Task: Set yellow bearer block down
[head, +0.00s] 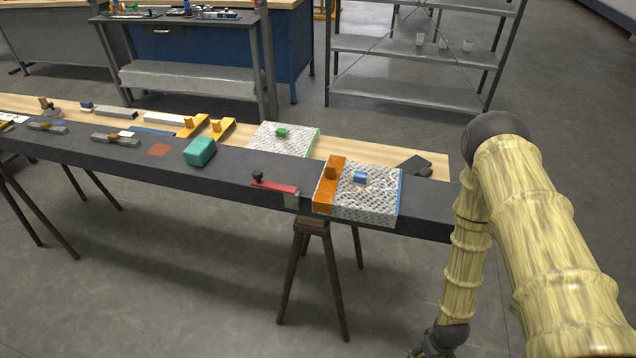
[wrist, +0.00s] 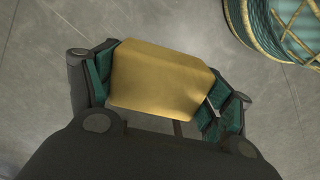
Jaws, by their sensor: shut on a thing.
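The yellow bearer block (wrist: 162,80) is between the fingers of my gripper (wrist: 160,88) in the wrist view. The gripper is shut on it, with dark green finger pads against its left and right sides. Grey floor shows beyond the block, and no support is seen touching it. In the head view my arm hangs down at the right, off the bench's right end. Its lower end is cut off by the bottom edge, and the held block does not show there.
A long dark bench (head: 240,187) holds a teal block (head: 200,151), a red-handled clamp (head: 275,186), a textured plate (head: 370,201) with an orange piece (head: 328,185), and two yellow-orange pieces (head: 222,128). A flat reddish patch (head: 158,150) is bare. Metal shelves (head: 415,97) stand behind.

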